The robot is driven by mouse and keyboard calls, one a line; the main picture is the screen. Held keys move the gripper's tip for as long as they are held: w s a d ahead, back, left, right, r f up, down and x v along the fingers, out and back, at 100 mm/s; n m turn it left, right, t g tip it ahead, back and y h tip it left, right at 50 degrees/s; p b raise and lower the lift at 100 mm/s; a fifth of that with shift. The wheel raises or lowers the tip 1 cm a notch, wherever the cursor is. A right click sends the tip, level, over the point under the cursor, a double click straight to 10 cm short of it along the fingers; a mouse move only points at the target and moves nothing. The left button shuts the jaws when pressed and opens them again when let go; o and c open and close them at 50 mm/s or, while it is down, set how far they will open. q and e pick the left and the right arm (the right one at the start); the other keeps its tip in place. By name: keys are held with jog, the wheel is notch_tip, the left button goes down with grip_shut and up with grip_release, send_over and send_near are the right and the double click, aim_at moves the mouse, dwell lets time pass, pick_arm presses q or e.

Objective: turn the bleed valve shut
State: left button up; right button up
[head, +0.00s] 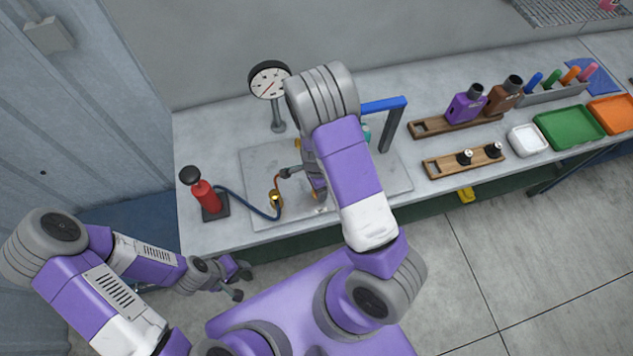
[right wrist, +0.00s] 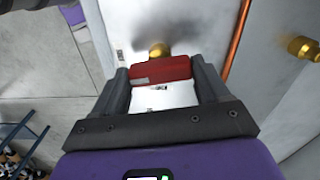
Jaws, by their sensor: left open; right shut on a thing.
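In the right wrist view the bleed valve's red handle (right wrist: 160,69) lies crosswise between the fingertips of my right gripper (right wrist: 160,76), which is shut on it. A brass part of the valve (right wrist: 159,49) shows just beyond the handle. In the head view my right arm reaches over the bench and hides most of the valve; the gripper (head: 287,173) is partly covered. My left gripper (head: 238,282) is open and empty, low in front of the bench.
A red hand pump (head: 205,196) stands at the bench's left, with a blue hose to a brass fitting (head: 275,199). A gauge (head: 269,80) stands behind. A blue-topped frame (head: 385,105) rises right of my arm. Wooden racks (head: 437,169) and trays (head: 568,128) stand farther right.

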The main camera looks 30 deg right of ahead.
jog(key=shift+m, duration=0.7)
jog(key=shift+m+p, duration=0.3)
jog(key=o, duration=1.1)
jog(key=shift+c, duration=0.2)
jog(key=shift+r+p, duration=0.9)
jog(key=shift+r, duration=2.95)
